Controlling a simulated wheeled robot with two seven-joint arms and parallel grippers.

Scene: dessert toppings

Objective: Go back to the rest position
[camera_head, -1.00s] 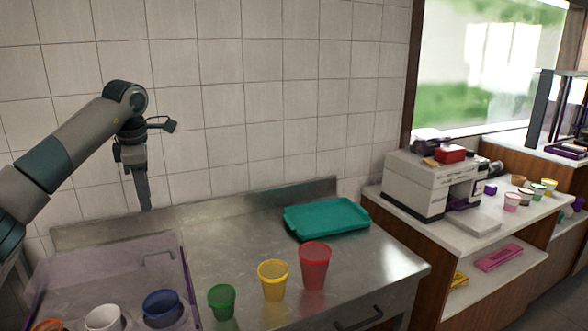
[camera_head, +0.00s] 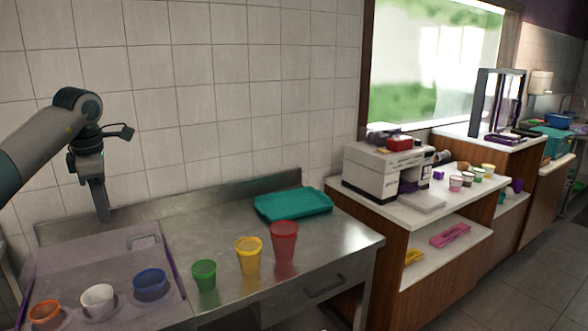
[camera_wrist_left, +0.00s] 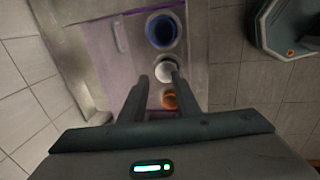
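My left gripper (camera_head: 103,214) points down in front of the tiled wall, above the back of the purple-edged tray. In the left wrist view its two fingers (camera_wrist_left: 160,78) are apart with nothing between them, so it is open and empty. Below it the tray holds an orange cup (camera_head: 45,313), a white cup (camera_head: 98,301) and a blue cup (camera_head: 150,285). The wrist view also shows the blue cup (camera_wrist_left: 163,30), the white cup (camera_wrist_left: 167,71) and the orange cup (camera_wrist_left: 171,100). My right gripper is not in view.
On the steel counter (camera_head: 215,225) stand a green cup (camera_head: 204,276), a yellow cup (camera_head: 249,257) and a red cup (camera_head: 284,242); a teal tray (camera_head: 293,204) lies behind. A white machine (camera_head: 385,172) stands on the shelf unit at right. Floor shows at lower right.

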